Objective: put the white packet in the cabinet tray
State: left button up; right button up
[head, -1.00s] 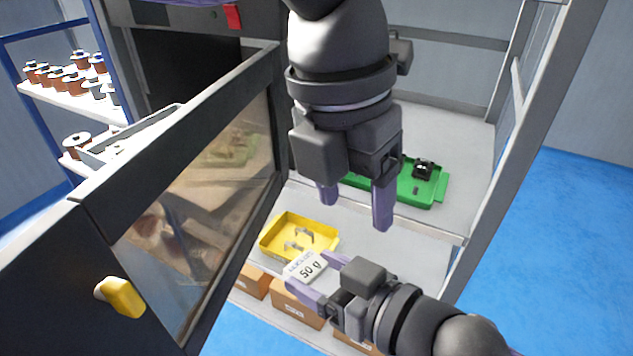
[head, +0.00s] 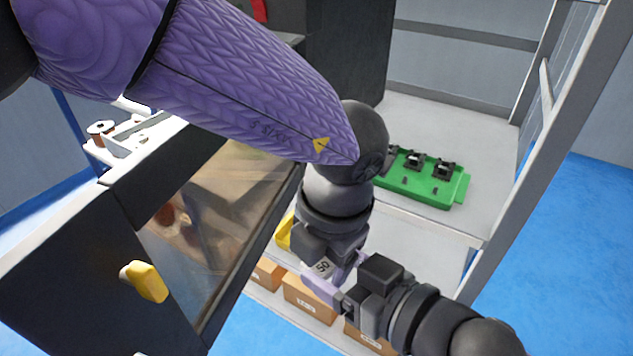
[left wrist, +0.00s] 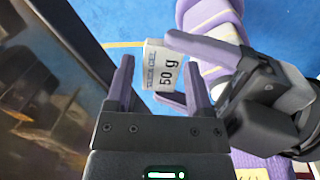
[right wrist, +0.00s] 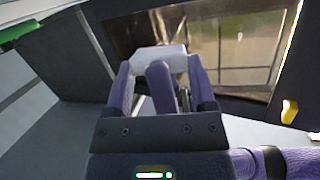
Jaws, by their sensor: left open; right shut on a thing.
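The white packet (head: 323,267), marked "50 g", is gripped between the fingers of my right gripper (head: 330,279), low in front of the rack. It also shows in the left wrist view (left wrist: 160,80) and as a pale block in the right wrist view (right wrist: 158,52). My left gripper (left wrist: 159,68) is open, with its fingers on either side of the packet; I cannot tell whether they touch it. In the head view my left arm hides part of the packet. A yellow tray (head: 284,233) on the lower shelf is mostly hidden. I cannot make out a tray inside the cabinet.
The dark glazed door (head: 215,215) with a yellow handle (head: 147,281) stands at the left, close to my left arm. A green tray (head: 430,190) with black parts lies on the upper shelf. Cardboard boxes (head: 308,297) sit below. Spools (head: 100,131) stand at the far left.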

pick_arm(q)
jog(key=c, duration=0.8)
grip_shut()
pick_arm(e)
jog(key=o, duration=1.1)
